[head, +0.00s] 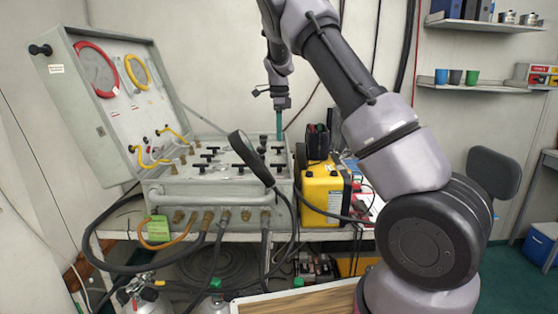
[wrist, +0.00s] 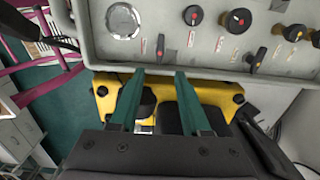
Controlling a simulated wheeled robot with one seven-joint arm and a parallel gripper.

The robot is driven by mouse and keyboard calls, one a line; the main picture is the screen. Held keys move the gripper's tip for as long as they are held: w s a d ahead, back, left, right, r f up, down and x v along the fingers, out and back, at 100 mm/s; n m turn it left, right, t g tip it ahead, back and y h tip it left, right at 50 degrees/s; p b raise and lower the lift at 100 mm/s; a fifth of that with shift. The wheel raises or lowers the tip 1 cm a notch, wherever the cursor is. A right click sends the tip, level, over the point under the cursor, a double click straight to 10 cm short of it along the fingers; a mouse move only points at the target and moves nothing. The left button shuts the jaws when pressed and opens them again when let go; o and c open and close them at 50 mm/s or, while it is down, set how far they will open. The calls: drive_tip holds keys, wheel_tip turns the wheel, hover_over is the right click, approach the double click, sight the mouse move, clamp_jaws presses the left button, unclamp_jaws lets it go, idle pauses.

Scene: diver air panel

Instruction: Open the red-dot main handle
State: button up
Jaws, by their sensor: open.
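The grey air panel (head: 210,180) is a case with its lid raised, and several black handles stand on its top face. One black knob (wrist: 238,20) carries a reddish dot; I cannot tell for sure which one is the main handle. My gripper (wrist: 160,75) is open and empty, its teal fingers pointing at the panel's edge. In the head view my gripper (head: 279,125) is over the panel's back right corner, apart from the handles.
A yellow case (head: 325,195) stands right of the panel and shows under my fingers in the wrist view (wrist: 220,98). Hoses (head: 120,265) hang in front. Wall shelves (head: 475,88) are at right.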

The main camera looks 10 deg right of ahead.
sight(279, 164)
wheel_tip(279, 164, down, 11)
drive_tip(key=shift+r, duration=0.2)
idle(0.3)
clamp_jaws()
